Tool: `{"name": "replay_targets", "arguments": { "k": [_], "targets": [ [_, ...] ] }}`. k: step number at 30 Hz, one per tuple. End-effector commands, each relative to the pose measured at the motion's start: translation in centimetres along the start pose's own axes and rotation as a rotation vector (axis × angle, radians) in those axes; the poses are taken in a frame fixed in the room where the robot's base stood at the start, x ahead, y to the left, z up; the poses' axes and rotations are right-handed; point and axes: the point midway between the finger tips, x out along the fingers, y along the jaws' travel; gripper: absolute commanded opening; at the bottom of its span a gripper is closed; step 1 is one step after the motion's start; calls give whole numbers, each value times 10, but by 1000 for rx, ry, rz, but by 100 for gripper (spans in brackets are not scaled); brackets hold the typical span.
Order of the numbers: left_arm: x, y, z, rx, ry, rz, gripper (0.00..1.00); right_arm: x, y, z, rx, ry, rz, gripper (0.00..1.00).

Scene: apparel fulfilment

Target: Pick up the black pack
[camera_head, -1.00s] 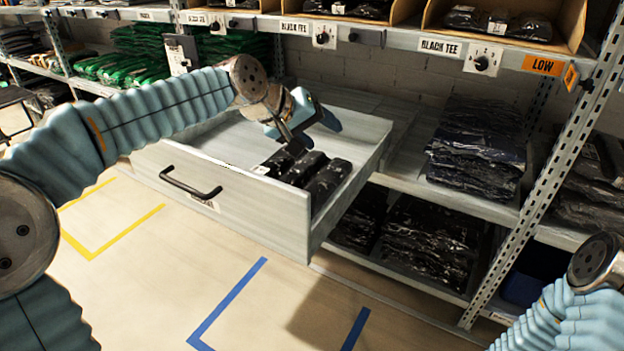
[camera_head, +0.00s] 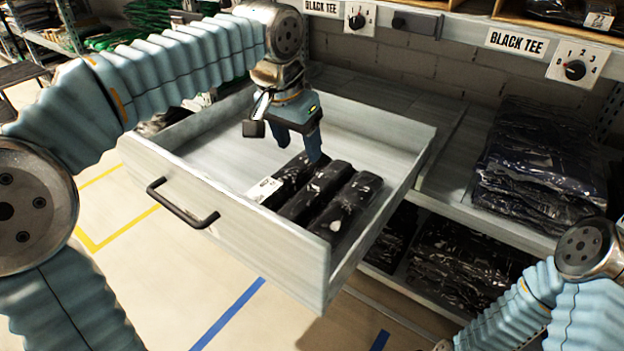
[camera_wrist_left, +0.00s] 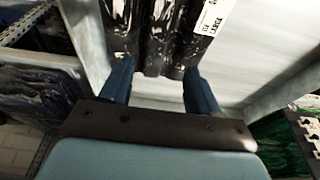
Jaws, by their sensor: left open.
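Three black packs lie side by side in the open grey drawer (camera_head: 215,147). The left pack (camera_head: 290,178) bears a white label; the middle pack (camera_head: 318,191) and right pack (camera_head: 348,203) lie beside it. My left gripper (camera_head: 300,150) hangs over the drawer, just behind the packs, with its fingers pointing down. In the left wrist view its two open fingers (camera_wrist_left: 158,85) show with nothing between them, and the ends of the black packs (camera_wrist_left: 160,45) lie beyond. My right arm is at the lower right; its gripper is out of view.
The drawer's front has a dark handle (camera_head: 180,205). Shelves behind hold dark bagged garments (camera_head: 540,165). Above is a shelf edge with BLACK TEE labels (camera_head: 517,42) and a dial (camera_head: 575,69). The drawer's left part is empty.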

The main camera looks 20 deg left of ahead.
Motion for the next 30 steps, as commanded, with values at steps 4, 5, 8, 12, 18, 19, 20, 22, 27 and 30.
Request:
{"name": "replay_targets", "arguments": {
  "k": [4, 5, 8, 12, 18, 19, 20, 22, 27, 30],
  "targets": [
    [21, 0, 1, -1, -4, 1, 62, 4, 3, -1, 3, 2, 2, 43],
    [28, 0, 1, -1, -4, 1, 62, 6, 4, -1, 3, 3, 2, 43],
    [50, 0, 1, -1, -5, 1, 62, 9, 6, -2, 5, 5, 4, 43],
    [75, 1, 1, 0, -3, 1, 62, 11, 9, -2, 7, 8, 6, 43],
    [91, 1, 0, -1, -1, 2, 62, 13, 10, -3, 8, 9, 7, 43],
    [95, 2, 1, -1, -2, 2, 62, 13, 10, -3, 8, 9, 7, 43],
    [99, 2, 1, -1, -3, 2, 62, 14, 11, -3, 8, 9, 8, 43],
    [112, 3, 1, -1, -4, 2, 62, 16, 12, -3, 9, 10, 8, 43],
    [134, 4, 1, -2, -2, 2, 62, 18, 14, -4, 10, 12, 10, 43],
    [138, 4, 1, -2, 0, 2, 62, 18, 14, -4, 11, 12, 10, 43]
  ]
}}
